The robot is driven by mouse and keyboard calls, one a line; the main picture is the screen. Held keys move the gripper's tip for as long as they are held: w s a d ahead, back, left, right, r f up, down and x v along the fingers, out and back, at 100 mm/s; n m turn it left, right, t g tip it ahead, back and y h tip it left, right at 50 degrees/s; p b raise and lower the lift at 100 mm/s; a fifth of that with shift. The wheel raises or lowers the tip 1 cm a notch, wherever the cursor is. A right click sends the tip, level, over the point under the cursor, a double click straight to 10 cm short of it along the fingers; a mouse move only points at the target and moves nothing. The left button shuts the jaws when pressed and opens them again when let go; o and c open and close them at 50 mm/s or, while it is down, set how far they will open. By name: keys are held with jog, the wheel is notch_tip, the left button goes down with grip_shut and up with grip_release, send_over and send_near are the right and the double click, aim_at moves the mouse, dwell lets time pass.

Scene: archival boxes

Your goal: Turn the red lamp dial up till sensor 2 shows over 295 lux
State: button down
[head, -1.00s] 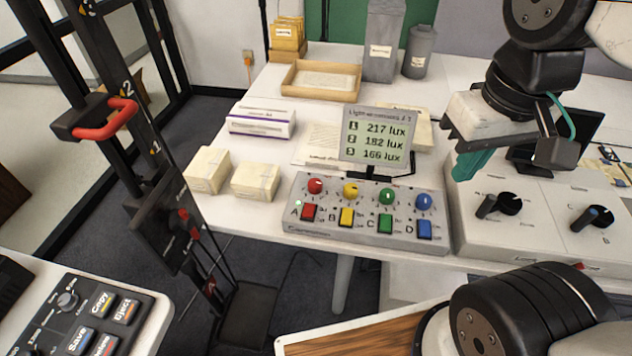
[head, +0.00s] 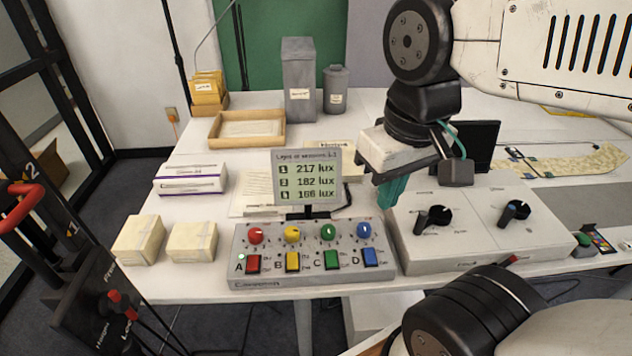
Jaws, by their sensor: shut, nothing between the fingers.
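The red dial (head: 256,236) is the leftmost knob on a grey lamp control box (head: 312,283). A red button (head: 253,263) marked A sits below it, with a small green light lit beside it. A small display (head: 307,177) behind the box reads 217 lux for sensor 1, 182 lux for sensor 2 and what looks like 166 lux for sensor 3. My gripper (head: 391,196) is shut and empty, with teal fingers pointing down. In the picture it is right of the display and above the box's right end, apart from the red dial.
Yellow (head: 292,233), green (head: 328,231) and blue (head: 364,230) dials share the box. A white two-knob unit (head: 480,228) stands to its right. Cream boxes (head: 192,242) stand left. A wooden tray (head: 247,130) and grey canisters (head: 298,80) stand behind.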

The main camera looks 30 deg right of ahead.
dwell(0.3)
jog(key=c, duration=1.4)
grip_release()
jog(key=shift+a+f, duration=0.1)
jog(key=shift+a, duration=0.05)
jog(key=o, duration=0.4)
jog(key=shift+w+a+f+n+g, duration=0.3)
jog(key=shift+w+a+f+g, duration=0.25)
jog(key=shift+f+g, duration=0.2)
jog(key=n, duration=0.2)
send_over(255, 232)
notch_tip(255, 232, down, 18)
jog(key=shift+r, duration=0.25)
notch_tip(255, 232, down, 8)
jog(key=shift+r, duration=0.15)
